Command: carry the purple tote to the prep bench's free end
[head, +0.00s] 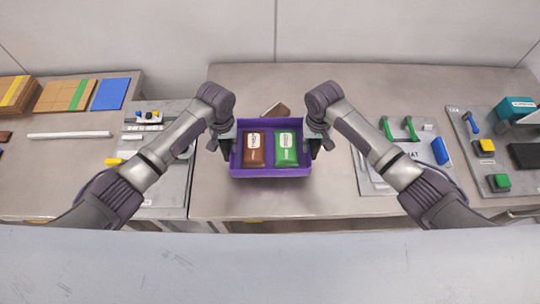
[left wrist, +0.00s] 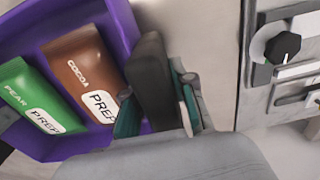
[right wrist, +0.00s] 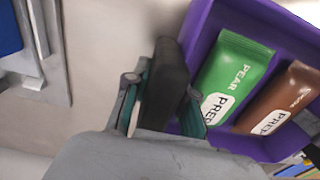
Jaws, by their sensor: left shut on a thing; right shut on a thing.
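The purple tote (head: 270,172) is in the middle of the head view, over the bench (head: 290,85). It holds a brown cocoa pouch (head: 255,148) and a green pear pouch (head: 286,148), side by side. My left gripper (head: 228,143) is shut on the tote's left side wall. My right gripper (head: 314,143) is shut on its right side wall. The tote also shows in the left wrist view (left wrist: 125,22) and in the right wrist view (right wrist: 195,25). I cannot tell whether the tote rests on the bench or is held just above it.
A brown item (head: 275,109) lies behind the tote. A grey mat with green handles (head: 410,128) and a tool board (head: 495,150) are to the right. A grey panel (head: 160,185) and a left bench with cardboard (head: 68,95) are to the left.

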